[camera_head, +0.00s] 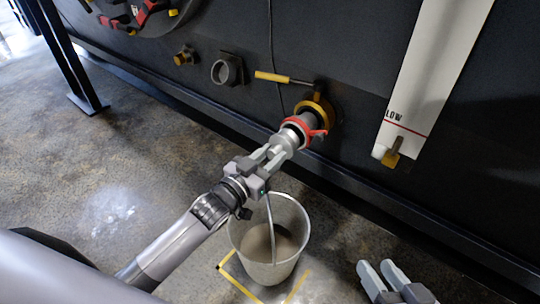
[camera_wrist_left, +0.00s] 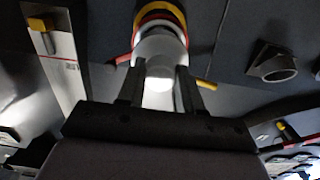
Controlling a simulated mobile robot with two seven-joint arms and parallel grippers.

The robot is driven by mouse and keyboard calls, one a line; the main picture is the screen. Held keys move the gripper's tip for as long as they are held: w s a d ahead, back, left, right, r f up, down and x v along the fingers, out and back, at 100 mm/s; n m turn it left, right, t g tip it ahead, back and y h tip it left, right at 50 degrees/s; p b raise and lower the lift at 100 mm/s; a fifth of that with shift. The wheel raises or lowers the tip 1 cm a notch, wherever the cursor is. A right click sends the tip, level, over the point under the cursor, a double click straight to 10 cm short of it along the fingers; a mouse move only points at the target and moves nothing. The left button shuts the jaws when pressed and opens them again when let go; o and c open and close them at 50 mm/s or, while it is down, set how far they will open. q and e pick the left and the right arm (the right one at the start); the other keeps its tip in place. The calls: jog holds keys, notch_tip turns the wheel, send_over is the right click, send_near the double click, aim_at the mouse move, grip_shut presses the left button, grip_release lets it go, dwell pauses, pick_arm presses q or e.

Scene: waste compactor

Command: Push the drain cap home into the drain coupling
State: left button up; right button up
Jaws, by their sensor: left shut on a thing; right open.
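The drain cap (camera_head: 290,138) is a pale grey cylinder in front of the wall, with a red ring and side tab at its far end. My left gripper (camera_head: 270,156) is shut on its near end. The brass-coloured drain coupling (camera_head: 321,107) is on the wall directly beyond the red ring. The cap is lined up with it and seems to meet it; the seating depth cannot be told. In the left wrist view the cap (camera_wrist_left: 159,48) is between the fingers, with the coupling (camera_wrist_left: 160,8) behind. My right gripper (camera_head: 377,266) is open and empty at the lower right.
A bucket (camera_head: 293,262) with murky liquid stands on the floor below my left gripper. A white gauge panel (camera_head: 432,75) is at right.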

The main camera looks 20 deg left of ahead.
aim_at(282, 146)
pick_arm(q)
jog(key=shift+b+x, duration=0.75)
jog(key=shift+x, duration=1.6)
grip_shut()
jog(key=shift+r, duration=0.1)
jog(key=o, duration=1.2)
grip_release()
jog(key=shift+o, duration=1.2)
